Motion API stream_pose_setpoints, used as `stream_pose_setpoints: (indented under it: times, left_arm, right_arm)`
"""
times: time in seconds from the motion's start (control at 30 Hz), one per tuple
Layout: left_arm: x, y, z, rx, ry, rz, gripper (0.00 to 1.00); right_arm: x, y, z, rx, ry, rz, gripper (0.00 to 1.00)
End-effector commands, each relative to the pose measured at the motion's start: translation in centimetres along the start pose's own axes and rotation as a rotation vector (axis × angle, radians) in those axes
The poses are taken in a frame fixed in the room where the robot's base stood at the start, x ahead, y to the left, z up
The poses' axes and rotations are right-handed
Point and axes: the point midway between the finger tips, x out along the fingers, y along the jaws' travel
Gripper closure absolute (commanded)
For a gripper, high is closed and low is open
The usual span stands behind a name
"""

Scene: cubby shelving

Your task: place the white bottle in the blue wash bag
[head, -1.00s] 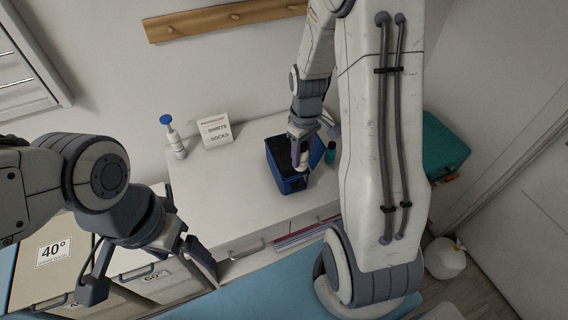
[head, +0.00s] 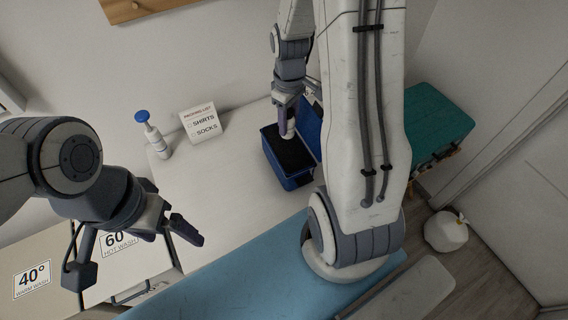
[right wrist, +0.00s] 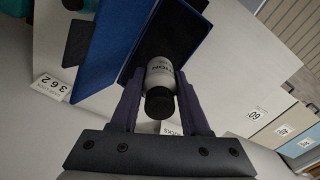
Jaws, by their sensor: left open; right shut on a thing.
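The white bottle (right wrist: 160,78) has a black cap and dark lettering. My right gripper (right wrist: 161,98) is shut on it, with one finger on each side and the cap towards the palm. In the head view the bottle (head: 290,133) shows below the fingers of the right gripper (head: 288,112), over the bag's opening. The blue wash bag (head: 298,181) stands open on the white counter, with a dark inside and raised lid; it also shows in the right wrist view (right wrist: 100,58). Whether the bottle touches the bag is unclear. My left gripper (head: 188,236) is open and empty, apart from the bag.
A white pump bottle with blue top (head: 152,136) and a packing list sign (head: 201,123) stand on the counter (head: 215,185), left of the bag. A teal case (head: 432,120) is at right. Labelled wash bins (head: 50,262) are at lower left. The counter's middle is clear.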

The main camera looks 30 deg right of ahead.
Motion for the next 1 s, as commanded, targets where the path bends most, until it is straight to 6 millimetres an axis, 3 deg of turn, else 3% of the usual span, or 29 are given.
stream_pose_setpoints:
  times: [0.03, 0.33, 1.0]
  left_arm:
    - [1.3, -0.1, 0.1, 0.000, 0.000, 0.000, 0.07]
    - [4.2, -0.3, 0.2, -0.002, 0.000, 0.000, 0.07]
    - [3.0, -0.2, 0.1, -0.003, 0.000, 0.000, 0.07]
  right_arm:
    - [1.3, 0.0, 0.0, -0.001, 0.000, 0.000, 1.00]
    - [4.2, 0.0, 0.0, 0.000, 0.000, 0.000, 1.00]
    - [13.0, 0.0, 0.2, 0.002, -0.004, -0.003, 1.00]
